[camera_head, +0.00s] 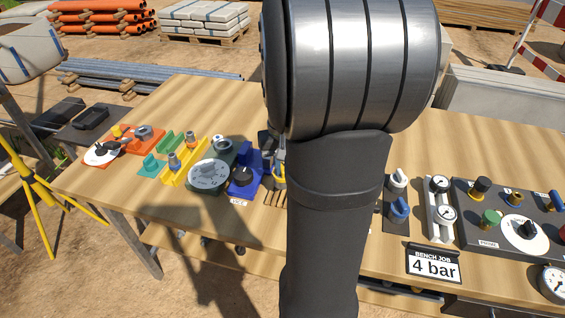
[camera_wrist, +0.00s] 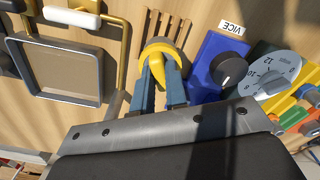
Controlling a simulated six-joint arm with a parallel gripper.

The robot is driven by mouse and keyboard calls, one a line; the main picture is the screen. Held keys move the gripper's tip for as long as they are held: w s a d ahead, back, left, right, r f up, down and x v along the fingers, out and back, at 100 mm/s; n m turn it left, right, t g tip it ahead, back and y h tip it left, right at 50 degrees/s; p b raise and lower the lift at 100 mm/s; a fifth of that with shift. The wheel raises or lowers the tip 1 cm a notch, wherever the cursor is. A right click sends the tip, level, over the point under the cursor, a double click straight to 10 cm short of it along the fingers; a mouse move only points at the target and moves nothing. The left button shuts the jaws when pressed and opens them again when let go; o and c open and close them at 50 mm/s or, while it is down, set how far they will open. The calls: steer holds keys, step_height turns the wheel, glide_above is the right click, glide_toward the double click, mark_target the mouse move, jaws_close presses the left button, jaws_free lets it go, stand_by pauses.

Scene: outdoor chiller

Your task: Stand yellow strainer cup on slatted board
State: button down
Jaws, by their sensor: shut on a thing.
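The yellow strainer cup (camera_wrist: 159,50) is between the fingers of my gripper (camera_wrist: 160,78), which is shut on it, in the wrist view. A small yellow part of the cup (camera_head: 279,180) also shows in the head view beside my arm, which hides most of it. The slatted board (camera_wrist: 178,30) lies on the bench just beyond the cup in the wrist view. The board's slat ends (camera_head: 272,198) show at the left of my arm in the head view. I cannot tell whether the cup touches the board.
A blue vice block (camera_head: 243,180) with a black knob stands close to the left of the board in the head view. A grey dial (camera_head: 208,174) is further left. Blue and white valves (camera_head: 398,208) and gauges (camera_head: 440,185) are at the right. A framed grey tray (camera_wrist: 58,70) shows in the wrist view.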

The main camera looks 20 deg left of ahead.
steer(key=shift+f, duration=0.1)
stand_by(0.3)
steer(key=shift+f, duration=1.15)
steer(key=shift+f, duration=0.15)
steer(key=shift+f, duration=0.8)
steer(key=c, duration=0.9)
jaws_free()
steer(key=shift+r, duration=3.5)
